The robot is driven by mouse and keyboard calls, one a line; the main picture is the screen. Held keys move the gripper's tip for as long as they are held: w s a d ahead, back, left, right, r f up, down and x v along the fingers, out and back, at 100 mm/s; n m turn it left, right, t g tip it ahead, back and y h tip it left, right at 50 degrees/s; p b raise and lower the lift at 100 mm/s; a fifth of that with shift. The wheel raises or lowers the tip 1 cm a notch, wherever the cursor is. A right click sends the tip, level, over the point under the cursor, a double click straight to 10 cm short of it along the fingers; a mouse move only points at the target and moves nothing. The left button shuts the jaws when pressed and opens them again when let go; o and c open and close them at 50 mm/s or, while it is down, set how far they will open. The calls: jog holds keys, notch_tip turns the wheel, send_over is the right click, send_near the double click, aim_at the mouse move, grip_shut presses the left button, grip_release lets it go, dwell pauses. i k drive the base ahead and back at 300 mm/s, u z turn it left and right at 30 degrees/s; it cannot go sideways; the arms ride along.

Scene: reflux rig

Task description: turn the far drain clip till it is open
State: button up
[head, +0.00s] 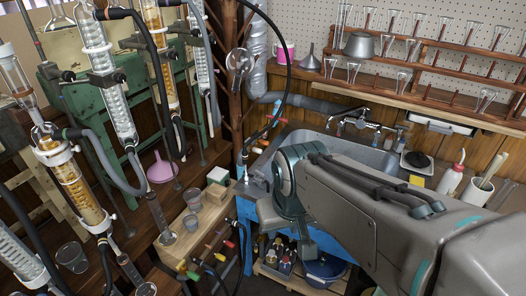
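Several small coloured clips or taps sit among dark tubes at the lower middle. A red one (230,244) is farthest back there, and green (192,275) and yellow (181,266) ones are nearer. More red and blue fittings (270,119) sit on the black hose by the sink. I cannot tell for sure which of these is the far drain clip, or whether it is open or shut. My grey arm reaches in from the right across the sink. Its end is hidden behind or below its own links, so my gripper does not show.
Glass condensers (105,75) on a green frame fill the left. A pink funnel (160,168) and beakers stand on the wooden bench. The sink (345,150) lies behind my arm. Bottles stand in a low crate (268,272) beside a blue bowl (325,270). Glassware racks line the back wall.

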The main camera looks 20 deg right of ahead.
aim_at(260, 174)
jog(key=z, duration=0.7)
jog(key=i, duration=0.6)
jog(key=u, duration=0.75)
